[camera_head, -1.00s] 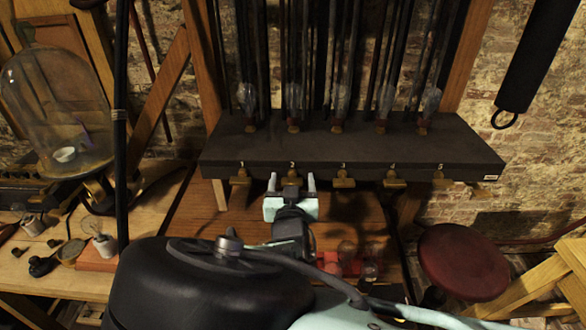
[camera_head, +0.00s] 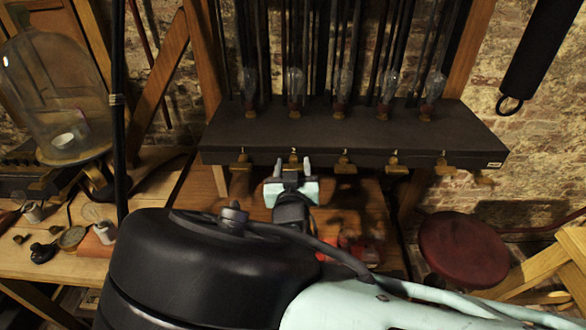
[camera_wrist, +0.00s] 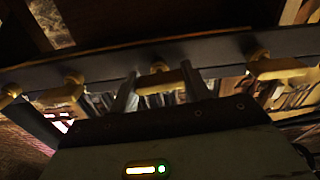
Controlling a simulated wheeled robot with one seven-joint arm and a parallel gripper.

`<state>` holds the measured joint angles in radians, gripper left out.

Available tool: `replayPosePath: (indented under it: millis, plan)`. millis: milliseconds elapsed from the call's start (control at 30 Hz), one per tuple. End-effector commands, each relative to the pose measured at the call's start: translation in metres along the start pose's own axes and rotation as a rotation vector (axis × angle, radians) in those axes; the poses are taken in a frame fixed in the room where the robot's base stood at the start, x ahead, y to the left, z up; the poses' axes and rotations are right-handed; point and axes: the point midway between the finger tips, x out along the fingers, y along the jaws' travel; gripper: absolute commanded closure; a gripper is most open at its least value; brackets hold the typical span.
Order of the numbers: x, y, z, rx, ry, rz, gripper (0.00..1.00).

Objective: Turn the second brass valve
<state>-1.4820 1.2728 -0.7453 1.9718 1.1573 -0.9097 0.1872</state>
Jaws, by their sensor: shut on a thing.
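A dark shelf (camera_head: 350,138) carries a row of brass valves along its front edge, with small numbers above them. The second brass valve (camera_wrist: 158,82) sits between my fingers in the wrist view. In the head view, my gripper (camera_head: 292,168) is below the shelf edge under the second position, with a finger on each side of the valve. My gripper is shut on this valve, and its fingers (camera_wrist: 160,88) also show in the wrist view. The first valve (camera_head: 241,162) is to the left and the third valve (camera_head: 344,163) to the right, both clear of my fingers.
Glass bulbs (camera_head: 295,82) and dark rods stand on and above the shelf. A red round stool (camera_head: 462,250) is at the right. A glass bell jar (camera_head: 55,95) stands on the wooden bench at the left.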

Motion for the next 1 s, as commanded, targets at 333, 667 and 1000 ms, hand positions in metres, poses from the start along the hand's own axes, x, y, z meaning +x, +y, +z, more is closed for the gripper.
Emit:
replayPosePath:
  millis: [333, 667, 1000]
  plan:
    - [0.0002, -0.0012, 0.0017, -0.272, 0.001, 0.000, 0.76]
    - [0.0002, -0.0014, 0.0011, -0.587, 0.000, 0.001, 0.76]
    - [0.0000, -0.0024, 0.0002, -0.911, 0.001, 0.001, 0.76]
